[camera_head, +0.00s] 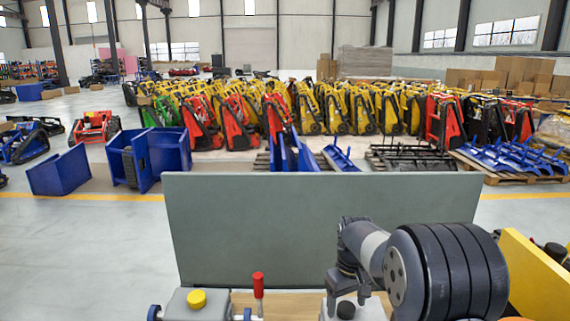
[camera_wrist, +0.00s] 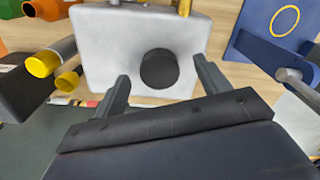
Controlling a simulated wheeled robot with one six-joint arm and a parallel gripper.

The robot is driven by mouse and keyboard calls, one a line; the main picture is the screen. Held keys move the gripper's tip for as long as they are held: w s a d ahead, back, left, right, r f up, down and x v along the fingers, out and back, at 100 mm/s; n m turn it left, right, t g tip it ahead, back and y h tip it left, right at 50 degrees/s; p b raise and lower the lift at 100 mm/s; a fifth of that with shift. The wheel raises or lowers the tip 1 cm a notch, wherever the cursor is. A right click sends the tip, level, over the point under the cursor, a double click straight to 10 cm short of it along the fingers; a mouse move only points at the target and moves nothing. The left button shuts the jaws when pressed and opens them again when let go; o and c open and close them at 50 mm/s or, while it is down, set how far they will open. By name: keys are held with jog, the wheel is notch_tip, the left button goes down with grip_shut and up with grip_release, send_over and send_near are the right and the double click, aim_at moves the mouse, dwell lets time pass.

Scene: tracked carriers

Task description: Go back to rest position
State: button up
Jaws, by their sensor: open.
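My gripper (camera_wrist: 162,68) is open, and its two dark fingers stand apart with nothing between them. Past the fingers in the wrist view is a light grey box (camera_wrist: 105,45) with a round black button (camera_wrist: 158,69) on its face. The button appears between the fingertips; I cannot tell whether they touch the box. In the head view my gripper (camera_head: 347,284) points down at the lower right, just above the black button (camera_head: 346,309) on the grey box (camera_head: 372,311). My arm hides part of that area.
A wooden board carries another grey box with a yellow button (camera_head: 196,299) and a red-handled lever (camera_head: 258,285). A grey panel (camera_head: 320,225) stands behind, a yellow panel (camera_head: 533,275) at right. Yellow-tipped cylinders (camera_wrist: 42,64) and a blue panel (camera_wrist: 262,50) flank the box.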

jog(key=m, duration=0.4)
jog(key=shift+r+m, duration=0.1)
jog(key=shift+m, duration=0.2)
notch_tip(320, 180, up, 11)
jog(key=b, duration=0.2)
notch_tip(320, 180, down, 11)
jog(key=shift+r+p, duration=0.1)
jog(key=shift+p, duration=1)
jog(key=shift+f, duration=0.25)
jog(key=n, duration=0.4)
jog(key=shift+n, duration=0.4)
jog(key=n, duration=0.3)
jog(key=shift+n, duration=0.4)
jog(key=n, duration=0.4)
jog(key=shift+n, duration=0.3)
jog(key=n, duration=0.5)
jog(key=shift+r, duration=0.15)
jog(key=shift+m, duration=1.2)
